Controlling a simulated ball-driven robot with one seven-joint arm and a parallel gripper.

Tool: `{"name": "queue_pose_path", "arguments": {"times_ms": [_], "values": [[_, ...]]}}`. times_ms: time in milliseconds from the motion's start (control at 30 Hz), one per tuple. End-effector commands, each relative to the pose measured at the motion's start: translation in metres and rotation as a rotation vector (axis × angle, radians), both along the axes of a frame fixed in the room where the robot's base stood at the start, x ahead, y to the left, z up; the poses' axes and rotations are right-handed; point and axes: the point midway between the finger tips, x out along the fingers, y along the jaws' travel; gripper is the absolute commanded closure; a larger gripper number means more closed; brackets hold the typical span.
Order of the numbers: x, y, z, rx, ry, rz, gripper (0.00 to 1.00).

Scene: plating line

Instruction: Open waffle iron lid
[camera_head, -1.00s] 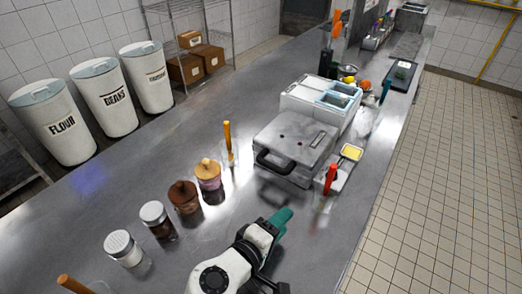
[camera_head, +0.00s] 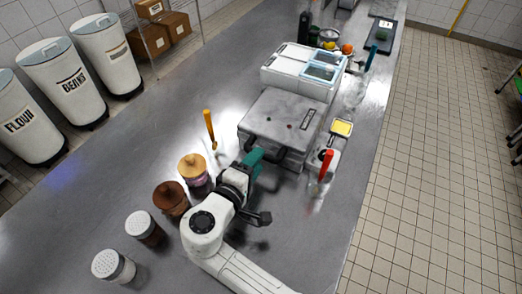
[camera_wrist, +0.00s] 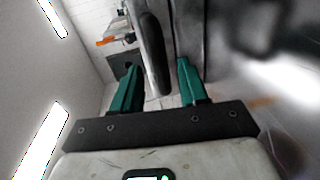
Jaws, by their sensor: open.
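The waffle iron (camera_head: 285,118) is a grey, boxy appliance on the steel counter, with its lid lying flat and shut. In the wrist view, the dark bar of the handle (camera_wrist: 153,60) runs between the two teal fingers of my gripper (camera_wrist: 159,68). The fingers are open, with a gap visible on both sides of the bar.
A white container unit (camera_head: 300,72) stands behind the iron. Right of it are a yellow-filled tray (camera_head: 342,128) and a red-handled tool (camera_head: 326,163). Left of my arm stand a tan-lidded jar (camera_head: 192,168), a brown jar (camera_head: 171,197) and shakers (camera_head: 140,224).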

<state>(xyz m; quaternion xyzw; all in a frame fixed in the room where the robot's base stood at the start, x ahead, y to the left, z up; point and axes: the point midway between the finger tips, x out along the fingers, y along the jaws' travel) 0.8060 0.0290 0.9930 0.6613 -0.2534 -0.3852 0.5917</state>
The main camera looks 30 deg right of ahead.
Motion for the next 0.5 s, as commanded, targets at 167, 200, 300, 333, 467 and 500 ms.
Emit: {"name": "queue_pose_path", "arguments": {"times_ms": [167,200,300,333,467,500], "values": [[0.015,-0.020,-0.004,0.001,0.001,-0.002,0.57],[0.017,-0.023,-0.005,0.001,0.001,-0.001,0.57],[0.021,-0.028,-0.007,0.001,0.000,0.000,0.57],[0.021,-0.029,-0.007,0.001,0.000,0.000,0.57],[0.023,-0.031,-0.008,0.001,0.000,0.001,0.57],[0.023,-0.031,-0.008,0.001,0.000,0.001,0.57]]}}
